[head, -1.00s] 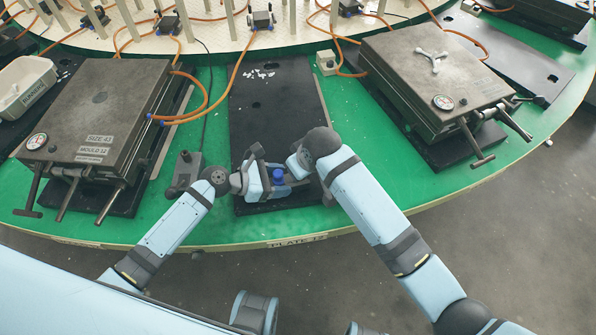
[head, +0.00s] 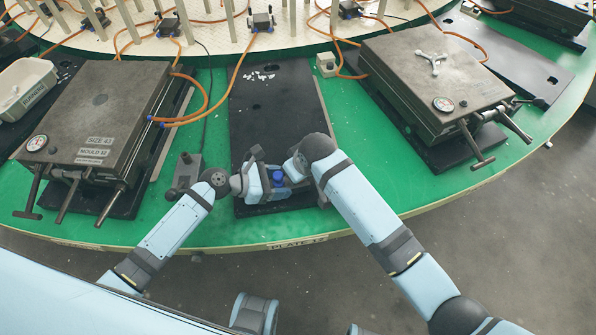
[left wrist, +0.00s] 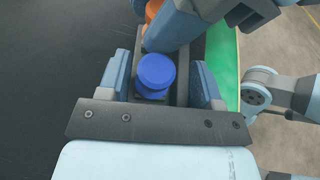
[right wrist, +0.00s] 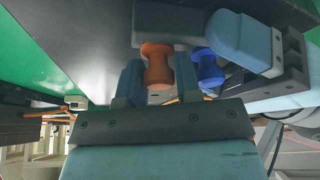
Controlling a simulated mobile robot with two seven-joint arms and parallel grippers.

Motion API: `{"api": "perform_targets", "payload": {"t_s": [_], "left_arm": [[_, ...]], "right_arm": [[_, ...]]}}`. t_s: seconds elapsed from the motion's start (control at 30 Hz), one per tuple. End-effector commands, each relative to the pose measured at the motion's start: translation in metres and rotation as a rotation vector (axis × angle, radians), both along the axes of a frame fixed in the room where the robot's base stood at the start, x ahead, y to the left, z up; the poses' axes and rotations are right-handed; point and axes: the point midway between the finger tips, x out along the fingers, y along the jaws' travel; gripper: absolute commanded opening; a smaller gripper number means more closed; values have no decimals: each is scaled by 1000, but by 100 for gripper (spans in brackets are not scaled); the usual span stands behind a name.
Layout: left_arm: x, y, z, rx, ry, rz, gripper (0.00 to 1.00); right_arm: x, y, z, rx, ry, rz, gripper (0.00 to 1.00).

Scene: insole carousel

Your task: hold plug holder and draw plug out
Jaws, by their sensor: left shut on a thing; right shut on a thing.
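The plug holder (left wrist: 180,88) is a dark grey piece, with a round blue knob (left wrist: 154,72) standing up between my left fingers in the left wrist view. My left gripper (left wrist: 158,62) is shut on the holder, one finger on each side. An orange, waisted plug (right wrist: 157,66) stands between my right fingers in the right wrist view. My right gripper (right wrist: 158,78) is shut on it. The blue knob also shows beside it (right wrist: 208,68). In the head view the left gripper (head: 264,184) and the blue knob (head: 278,177) show, while the right fingertips and the orange plug are hidden. I cannot tell how far the plug sits in the holder.
Both hands are over a black plate (head: 270,120) on the green table (head: 345,125). A grey mould (head: 95,105) stands left and another (head: 430,75) right, both with handles in front. A small grey device (head: 186,172) lies close to the left arm. Orange hoses (head: 205,100) run behind.

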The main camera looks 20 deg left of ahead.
Motion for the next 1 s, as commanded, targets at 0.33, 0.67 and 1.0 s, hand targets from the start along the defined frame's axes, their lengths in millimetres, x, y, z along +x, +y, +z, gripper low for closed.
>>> {"api": "perform_targets", "payload": {"t_s": [0.33,0.67,1.0], "left_arm": [[0,0,-1,0,1,0,32],[0,0,-1,0,1,0,32],[0,0,-1,0,1,0,84]], "right_arm": [[1,1,63,4,-5,1,8],[0,0,98,2,-1,0,8],[0,0,98,2,-1,0,8]]}}
